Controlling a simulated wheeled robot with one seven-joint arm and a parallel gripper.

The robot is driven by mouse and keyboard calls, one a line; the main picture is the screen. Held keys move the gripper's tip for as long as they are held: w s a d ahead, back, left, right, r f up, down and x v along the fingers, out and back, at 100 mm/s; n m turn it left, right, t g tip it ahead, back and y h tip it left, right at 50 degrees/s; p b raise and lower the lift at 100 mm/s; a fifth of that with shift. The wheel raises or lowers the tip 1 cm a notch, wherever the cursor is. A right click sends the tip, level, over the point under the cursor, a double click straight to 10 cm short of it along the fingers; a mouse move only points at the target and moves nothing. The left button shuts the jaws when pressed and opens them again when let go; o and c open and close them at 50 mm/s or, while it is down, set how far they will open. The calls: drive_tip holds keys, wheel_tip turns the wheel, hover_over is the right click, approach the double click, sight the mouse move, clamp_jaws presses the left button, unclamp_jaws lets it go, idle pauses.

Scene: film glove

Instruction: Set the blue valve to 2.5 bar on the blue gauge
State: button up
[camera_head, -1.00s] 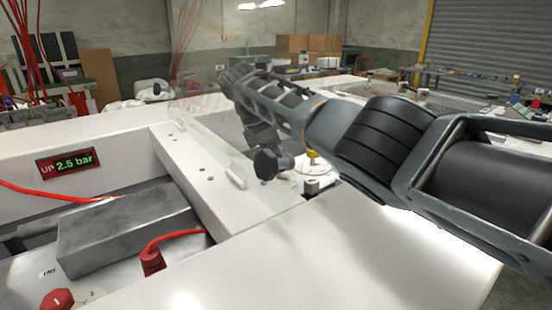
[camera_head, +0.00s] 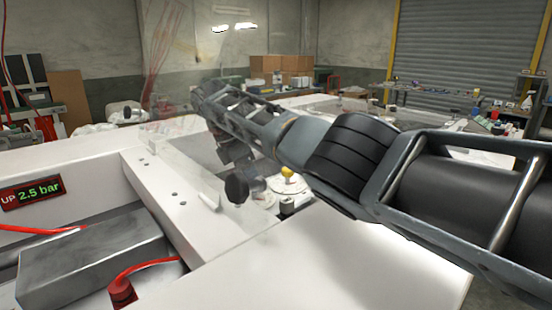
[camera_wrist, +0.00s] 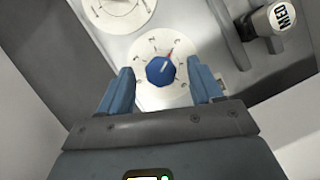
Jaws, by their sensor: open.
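The blue valve (camera_wrist: 160,70) is a small blue knob with a red pointer tip and a white mark. It sits on a round white dial plate in the wrist view, its tip toward the upper right. My gripper (camera_wrist: 163,82) is open, with one blue-grey finger on each side of the knob; gaps show between fingers and knob. In the head view my arm reaches from the right to the bench, and the blue valve cannot be made out there.
A yellow knob (camera_head: 287,172) stands on a white dial near my arm. A clear panel (camera_head: 185,165) rises from the white bench. A grey metal box (camera_head: 92,260) and red cable plug (camera_head: 122,292) are at left. A white-capped part (camera_wrist: 281,17) is right of the valve.

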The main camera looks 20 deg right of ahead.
wheel_tip(320, 180, up, 3)
drive_tip(key=shift+d+r+b, duration=0.1)
drive_tip(key=shift+b, duration=0.35)
drive_tip(key=s+d+r+p, duration=0.1)
drive_tip(key=s+d+r, duration=0.5)
drive_tip(key=d, duration=0.4)
drive_tip(key=shift+r, duration=0.35)
